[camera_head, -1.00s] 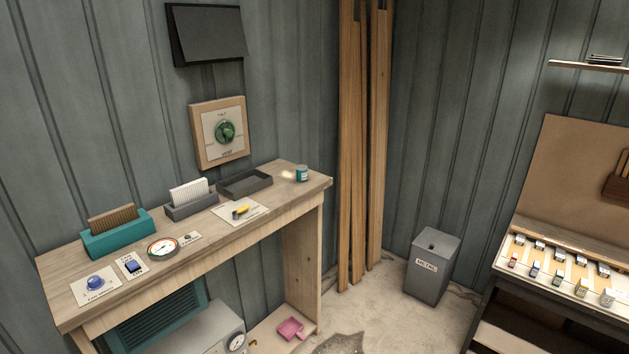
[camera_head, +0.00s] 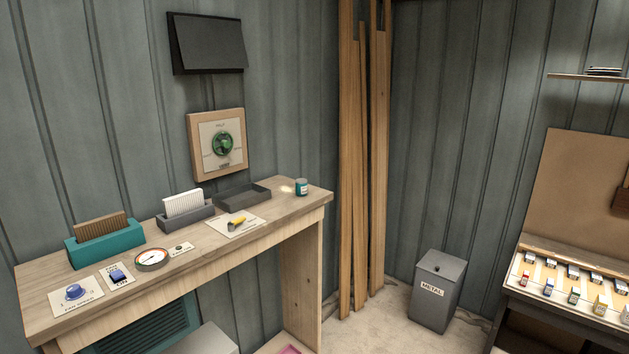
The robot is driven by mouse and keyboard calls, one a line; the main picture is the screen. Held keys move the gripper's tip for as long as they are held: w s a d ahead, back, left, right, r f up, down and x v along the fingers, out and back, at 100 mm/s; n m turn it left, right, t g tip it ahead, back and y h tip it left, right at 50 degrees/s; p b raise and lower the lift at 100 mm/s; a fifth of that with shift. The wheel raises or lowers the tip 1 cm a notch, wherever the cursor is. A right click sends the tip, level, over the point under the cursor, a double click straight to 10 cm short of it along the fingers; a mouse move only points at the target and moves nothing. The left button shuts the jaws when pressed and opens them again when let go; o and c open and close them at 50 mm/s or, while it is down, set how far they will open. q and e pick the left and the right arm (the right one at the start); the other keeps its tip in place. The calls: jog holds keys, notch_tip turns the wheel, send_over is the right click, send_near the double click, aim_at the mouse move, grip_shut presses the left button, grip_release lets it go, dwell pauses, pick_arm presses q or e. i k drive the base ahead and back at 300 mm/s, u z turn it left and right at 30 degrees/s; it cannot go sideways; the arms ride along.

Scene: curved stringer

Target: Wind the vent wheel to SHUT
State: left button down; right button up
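The vent wheel (camera_head: 222,145) is a small round green knob on a pale dial plate. The plate sits in a wooden-framed panel (camera_head: 194,122) on the corrugated wall above the workbench. Lettering shows above and below the wheel, but it is too small to read surely, and the wheel's setting cannot be told. Neither of my grippers shows in the head view, and nothing touches the wheel.
The wooden workbench (camera_head: 225,252) below the panel holds a dark tray (camera_head: 243,198), a teal holder (camera_head: 105,246), a gauge (camera_head: 151,259) and a small can (camera_head: 301,187). Planks (camera_head: 362,170) and a metal bin (camera_head: 437,291) stand right. Some floor before the bin is clear.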

aim_at(223, 143)
jog(key=u, duration=0.7)
jog(key=i, duration=1)
jog(key=u, duration=0.3)
